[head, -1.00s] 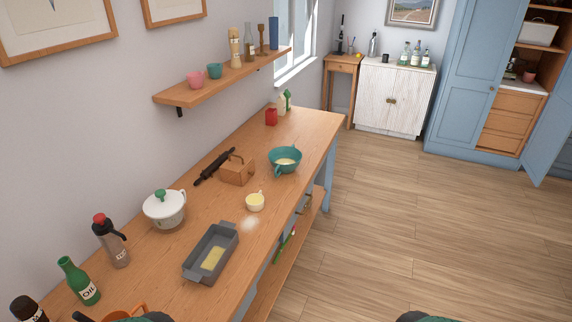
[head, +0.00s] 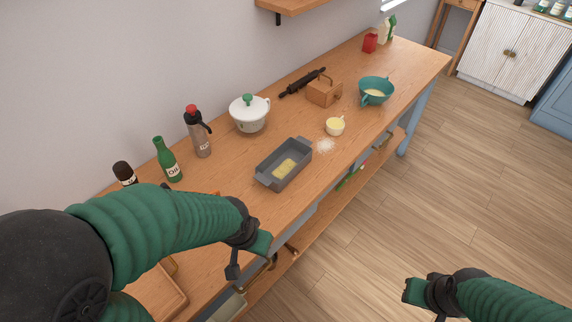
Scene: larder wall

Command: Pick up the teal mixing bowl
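The teal mixing bowl (head: 364,98) stands upright toward the far right part of the wooden counter, near its front edge. It has a handle and holds something pale yellow. My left gripper (head: 250,258) is at the counter's front edge, well to the left of and nearer than the bowl. Its two fingers look spread, with nothing between them. My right gripper (head: 408,294) is low over the floor at the lower right, far from the bowl. Its fingers are partly hidden and I cannot tell its opening.
On the wooden counter (head: 225,195), a small cream cup (head: 335,126), wooden box (head: 324,92), rolling pin (head: 302,82) and grey loaf tin (head: 262,174) are near the bowl. A lidded white pot (head: 249,115) and bottles stand left. Floor at right (head: 470,190) is clear.

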